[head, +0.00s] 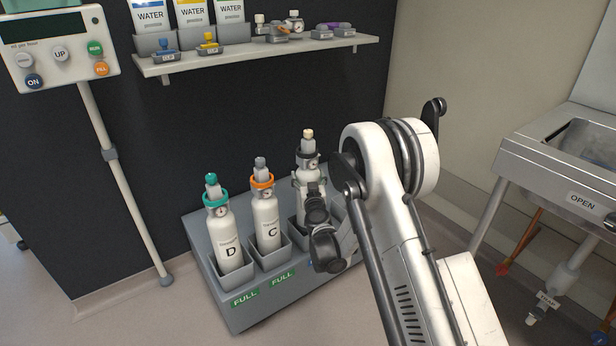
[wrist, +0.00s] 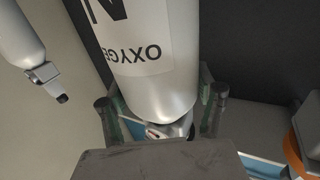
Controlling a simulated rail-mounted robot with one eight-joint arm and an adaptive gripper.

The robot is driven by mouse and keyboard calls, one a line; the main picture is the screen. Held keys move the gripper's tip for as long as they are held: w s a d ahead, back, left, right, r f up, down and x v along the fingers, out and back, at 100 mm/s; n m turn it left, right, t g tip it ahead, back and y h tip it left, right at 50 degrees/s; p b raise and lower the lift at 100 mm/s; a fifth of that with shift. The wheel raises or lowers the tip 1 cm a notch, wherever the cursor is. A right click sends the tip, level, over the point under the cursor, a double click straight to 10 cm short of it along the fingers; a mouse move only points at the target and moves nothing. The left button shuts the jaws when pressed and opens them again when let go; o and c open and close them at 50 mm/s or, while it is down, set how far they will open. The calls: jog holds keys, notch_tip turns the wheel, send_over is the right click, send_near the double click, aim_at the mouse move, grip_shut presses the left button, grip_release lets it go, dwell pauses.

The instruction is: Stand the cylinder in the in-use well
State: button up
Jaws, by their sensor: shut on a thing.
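A white oxygen cylinder with a black collar and a pale top (head: 308,134) stands roughly upright at the right of the grey rack (head: 222,308). It looks a little higher than its neighbours. My gripper (head: 314,188) is shut on it. In the wrist view, the cylinder (wrist: 178,70) shows upside down, its rounded shoulder between the fingers of my gripper (wrist: 163,102). My arm hides its lower body and most of the well around it, so I cannot tell whether its base is seated. The in-use label is not visible.
Cylinder D (head: 232,245), with a teal collar, and cylinder C (head: 266,220), with an orange collar, stand in wells marked FULL. A shelf (head: 260,58) with water packs and small fittings hangs above. A pole stands left; a metal sink (head: 550,150) is right.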

jog(key=shift+f, duration=2)
dwell(2.7)
jog(key=o, duration=1.9)
jog(key=shift+c, duration=0.2)
jog(key=o, duration=0.4)
jog(key=shift+s, duration=0.1)
jog(key=shift+s+d+r, duration=0.15)
jog(key=shift+s+d, duration=0.1)
jog(key=shift+s, duration=0.95)
jog(key=shift+s+d+r, duration=0.1)
jog(key=shift+s+d, duration=0.15)
jog(key=shift+s, duration=0.95)
jog(key=shift+s+d+r, duration=0.15)
jog(key=shift+s+d, duration=0.1)
jog(key=shift+s, duration=0.95)
